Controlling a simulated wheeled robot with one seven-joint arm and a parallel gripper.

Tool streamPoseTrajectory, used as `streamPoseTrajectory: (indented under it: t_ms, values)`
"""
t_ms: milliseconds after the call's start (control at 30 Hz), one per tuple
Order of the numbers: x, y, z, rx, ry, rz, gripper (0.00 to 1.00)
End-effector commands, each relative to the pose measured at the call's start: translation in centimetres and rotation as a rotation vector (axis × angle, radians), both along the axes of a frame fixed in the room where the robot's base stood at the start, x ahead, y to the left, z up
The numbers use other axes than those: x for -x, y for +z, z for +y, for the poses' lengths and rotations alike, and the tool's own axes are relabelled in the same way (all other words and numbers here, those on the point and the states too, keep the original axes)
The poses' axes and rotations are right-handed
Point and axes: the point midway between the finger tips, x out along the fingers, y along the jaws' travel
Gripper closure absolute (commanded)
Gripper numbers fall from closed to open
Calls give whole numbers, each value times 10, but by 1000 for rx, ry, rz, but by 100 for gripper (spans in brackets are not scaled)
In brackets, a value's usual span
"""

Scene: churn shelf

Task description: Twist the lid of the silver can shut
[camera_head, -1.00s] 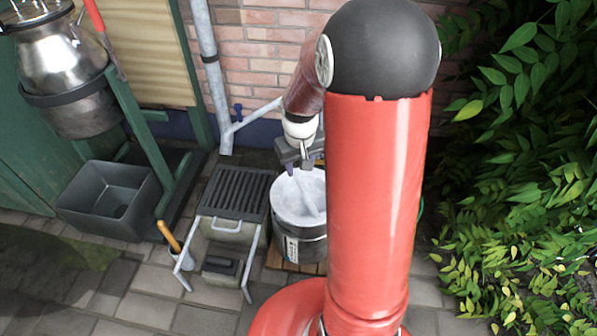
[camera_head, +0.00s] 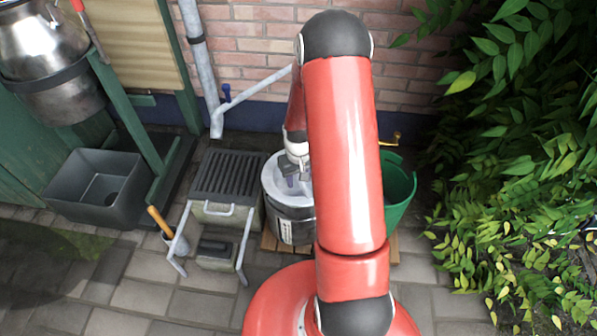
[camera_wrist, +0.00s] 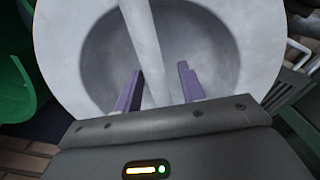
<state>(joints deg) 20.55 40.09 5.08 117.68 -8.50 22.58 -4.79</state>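The silver can (camera_head: 290,228) stands on a low wooden pallet, partly behind my arm. Its pale grey round lid (camera_head: 272,184) lies on top; the wrist view shows the lid (camera_wrist: 70,50) with a recessed middle and a straight bar (camera_wrist: 146,45) across it. My gripper (camera_head: 293,181) is low over the lid and points down at it. In the wrist view my gripper (camera_wrist: 160,68) has its two purple fingers apart, one on each side of the bar. A gap shows on the right of the bar; contact on the left is unclear.
A slatted grey stand (camera_head: 228,177) is close on the can's left. A green bucket (camera_head: 397,190) stands on its right, behind my arm. A shiny metal churn (camera_head: 40,45) hangs above a grey basin (camera_head: 100,187) at left. Brick wall (camera_head: 250,50) behind, leaves (camera_head: 520,170) at right.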

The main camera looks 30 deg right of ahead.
Motion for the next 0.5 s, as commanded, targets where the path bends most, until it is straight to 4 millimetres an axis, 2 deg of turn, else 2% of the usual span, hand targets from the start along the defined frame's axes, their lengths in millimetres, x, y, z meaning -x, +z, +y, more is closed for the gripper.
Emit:
streamPoseTrajectory:
  t_ms: [300,500]
  values:
    - [0,-3,0,1,0,-1,60]
    - [0,-3,0,0,0,0,86]
